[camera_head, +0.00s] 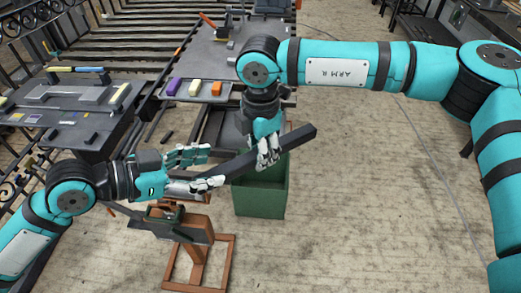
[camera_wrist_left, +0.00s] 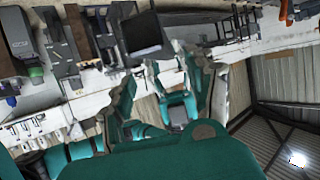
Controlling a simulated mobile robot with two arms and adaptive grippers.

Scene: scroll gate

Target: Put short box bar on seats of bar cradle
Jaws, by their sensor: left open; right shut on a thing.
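The short box bar (camera_head: 298,137) is a long dark grey bar, slanting from upper right to lower left in the head view. My right gripper (camera_head: 268,154) is shut on it near its middle, above the green bin. My left gripper (camera_head: 215,166) is open at the bar's lower left end; I cannot tell whether its fingers touch the bar. Its open fingers also show in the left wrist view (camera_wrist_left: 180,85). What looks like the bar cradle (camera_head: 183,228), dark grey on an orange stand, is below my left gripper. The gripper and forearm partly hide its top.
A green bin (camera_head: 260,197) stands on the floor below the bar. A grey table (camera_head: 75,140) is at the left, and a tray with purple, yellow and orange blocks (camera_head: 196,90) is behind. Open wooden floor (camera_head: 370,200) lies to the right.

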